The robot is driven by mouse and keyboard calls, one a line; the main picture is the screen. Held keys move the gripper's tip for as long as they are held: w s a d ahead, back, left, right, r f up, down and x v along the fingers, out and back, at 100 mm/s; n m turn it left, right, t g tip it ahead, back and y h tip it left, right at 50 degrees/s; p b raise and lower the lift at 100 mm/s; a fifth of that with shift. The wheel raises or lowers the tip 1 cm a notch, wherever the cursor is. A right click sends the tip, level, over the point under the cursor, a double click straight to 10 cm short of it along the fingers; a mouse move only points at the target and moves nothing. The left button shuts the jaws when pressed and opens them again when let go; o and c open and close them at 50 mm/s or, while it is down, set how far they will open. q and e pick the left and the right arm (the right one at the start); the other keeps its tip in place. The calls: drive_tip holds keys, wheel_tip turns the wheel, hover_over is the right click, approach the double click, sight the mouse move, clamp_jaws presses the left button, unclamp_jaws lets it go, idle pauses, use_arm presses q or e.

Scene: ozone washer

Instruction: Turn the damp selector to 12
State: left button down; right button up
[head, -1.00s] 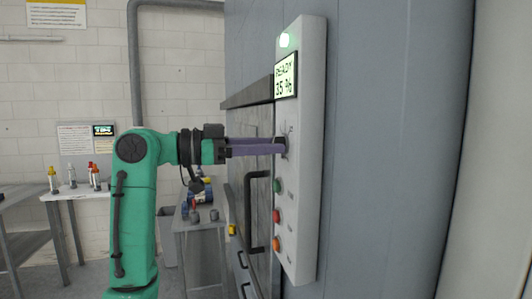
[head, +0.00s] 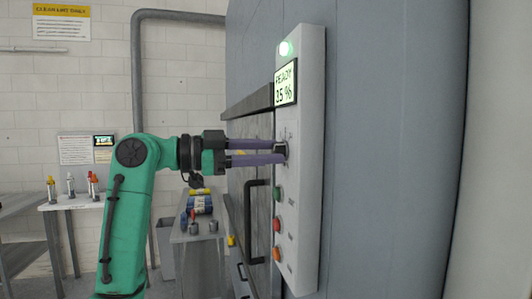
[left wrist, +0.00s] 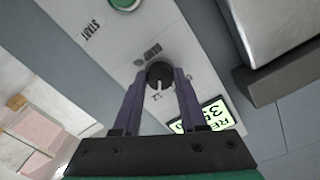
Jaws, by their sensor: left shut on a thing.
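The damp selector is a small black round knob (left wrist: 159,75) with a pale pointer line, seen in the left wrist view. The line points toward a mark that looks like "12". In the head view the knob (head: 281,151) is mostly hidden by the fingertips. It sits on the white control panel (head: 299,200), under the lit display (head: 286,83) reading READY 35 %. My left gripper (head: 277,152) has its two purple fingers on either side of the knob, shut on it; it also shows in the left wrist view (left wrist: 160,78). My right gripper is in no view.
Below the knob are a green button (head: 277,193), a red button (head: 277,224) and an orange button (head: 276,254). A dark door handle (head: 249,222) is left of the panel. A grey bench (head: 199,236) with bottles stands behind my arm.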

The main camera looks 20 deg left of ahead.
use_arm(q)
drive_tip(key=shift+c, duration=2.2)
unclamp_jaws()
drive_tip(key=b+v, duration=0.4)
drive_tip(key=v, duration=1)
drive_tip(key=shift+a+b, duration=0.25)
drive_tip(key=shift+b, duration=0.05)
drive_tip(key=shift+s+f, duration=0.1)
